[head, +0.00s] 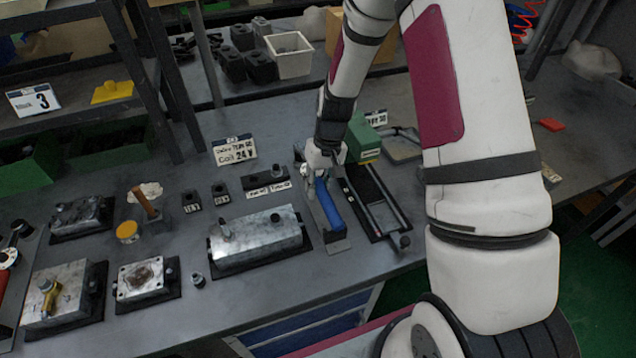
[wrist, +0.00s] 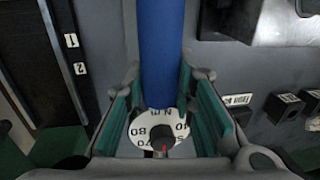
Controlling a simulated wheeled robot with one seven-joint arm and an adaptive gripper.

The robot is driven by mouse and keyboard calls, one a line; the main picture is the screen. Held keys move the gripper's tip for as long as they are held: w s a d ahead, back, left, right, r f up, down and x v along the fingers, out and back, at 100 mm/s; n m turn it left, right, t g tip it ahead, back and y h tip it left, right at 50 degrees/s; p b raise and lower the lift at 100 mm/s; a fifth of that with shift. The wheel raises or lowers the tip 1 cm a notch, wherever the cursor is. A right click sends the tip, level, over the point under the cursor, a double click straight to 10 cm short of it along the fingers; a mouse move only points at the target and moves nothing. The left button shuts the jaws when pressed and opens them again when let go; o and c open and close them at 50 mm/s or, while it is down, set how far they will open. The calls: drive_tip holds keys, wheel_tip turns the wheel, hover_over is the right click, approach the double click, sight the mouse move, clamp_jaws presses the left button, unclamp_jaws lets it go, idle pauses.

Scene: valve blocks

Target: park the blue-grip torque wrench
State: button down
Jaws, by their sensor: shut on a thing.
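The torque wrench has a long blue grip (head: 328,205) and a round white dial with black numbers. My gripper (head: 320,168) is at its far end in the head view. In the wrist view the blue grip (wrist: 162,45) runs up between the green-padded fingers of my gripper (wrist: 160,80). The dial (wrist: 158,130) lies between the fingers, nearer the camera. The gripper is shut on the wrench. The blue grip lies over a grey plate (head: 339,246); I cannot tell whether it touches it. The wrench's head end is hidden by the gripper.
A black railed tray (head: 404,227) is just right of the wrench; number labels show beside it in the wrist view. A metal valve block (head: 255,243) stands close on the left. A green box (head: 364,140) is behind.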

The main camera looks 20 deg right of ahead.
drive_tip(key=shift+f+b, duration=0.5)
drive_tip(key=shift+f, duration=0.85)
drive_tip(key=c, duration=1.3)
unclamp_jaws()
drive_tip(key=r, duration=0.4)
drive_tip(key=d+r, duration=0.1)
drive_tip(key=r, duration=0.6)
drive_tip(key=shift+d+r, duration=0.4)
drive_tip(key=s+a+r+t+h, duration=0.1)
drive_tip(key=s+r, duration=0.4)
drive_tip(key=r, duration=0.4)
drive_tip(key=s+r+t, duration=0.1)
drive_tip(key=s+r, duration=0.3)
drive_tip(key=r, duration=0.4)
drive_tip(key=s+r+t, duration=0.1)
drive_tip(key=s+r, duration=0.1)
drive_tip(key=s, duration=0.3)
drive_tip(key=s+r+t, duration=0.1)
drive_tip(key=s+r, duration=0.1)
drive_tip(key=s, duration=0.3)
drive_tip(key=s+r+t, duration=0.1)
drive_tip(key=s+r, duration=0.1)
drive_tip(key=s, duration=0.3)
drive_tip(key=shift+a+r+h, duration=0.3)
drive_tip(key=shift+a+h, duration=0.05)
drive_tip(key=shift+h, duration=0.05)
